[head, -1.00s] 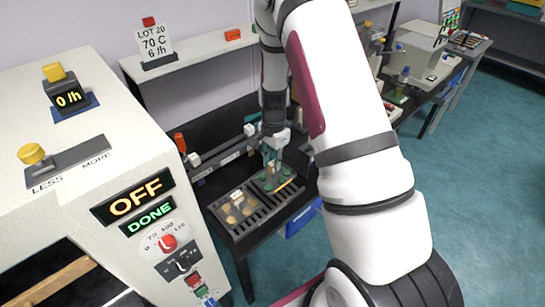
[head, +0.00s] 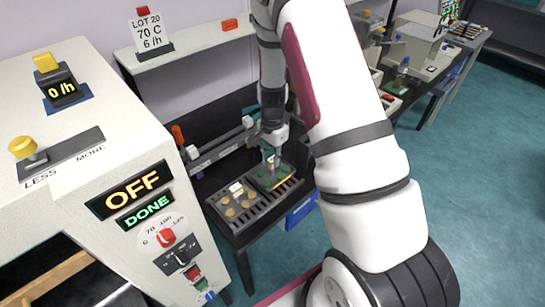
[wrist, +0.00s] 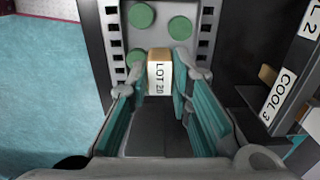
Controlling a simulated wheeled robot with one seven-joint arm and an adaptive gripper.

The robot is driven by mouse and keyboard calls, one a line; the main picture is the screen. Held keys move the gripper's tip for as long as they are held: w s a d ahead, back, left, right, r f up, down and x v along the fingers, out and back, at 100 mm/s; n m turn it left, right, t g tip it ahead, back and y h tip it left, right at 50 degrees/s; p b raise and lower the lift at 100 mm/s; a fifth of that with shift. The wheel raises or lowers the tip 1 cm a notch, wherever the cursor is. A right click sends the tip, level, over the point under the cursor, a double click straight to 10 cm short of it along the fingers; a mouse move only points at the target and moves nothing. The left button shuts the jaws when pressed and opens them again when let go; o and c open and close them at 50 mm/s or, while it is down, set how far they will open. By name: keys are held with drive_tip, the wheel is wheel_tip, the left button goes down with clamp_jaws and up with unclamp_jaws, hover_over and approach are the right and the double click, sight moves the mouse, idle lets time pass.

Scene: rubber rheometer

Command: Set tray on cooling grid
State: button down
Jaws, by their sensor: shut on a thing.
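My gripper (head: 270,152) is shut on the upright LOT 20 tag block of a tray (wrist: 158,30) with green discs. In the wrist view its teal fingers (wrist: 160,92) stand on both sides of the pale block (wrist: 160,76). In the head view the green-disc tray (head: 273,178) is at the right part of the dark slotted cooling grid (head: 247,222). I cannot tell whether it rests on the grid or is slightly above it. My gripper hides part of the tray.
A second tray with tan discs (head: 236,203) sits on the grid's left part. A white cabinet (head: 85,130) with OFF and DONE displays stands at left. A blue bin (head: 301,212) is right of the grid. A COOL 3 label (wrist: 280,99) shows at right in the wrist view.

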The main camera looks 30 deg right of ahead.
drive_tip(key=shift+f, duration=0.55)
drive_tip(key=c, duration=1.4)
unclamp_jaws()
drive_tip(key=shift+o, duration=0.2)
drive_tip(key=shift+r+p, duration=0.5)
drive_tip(key=shift+r, duration=2.55)
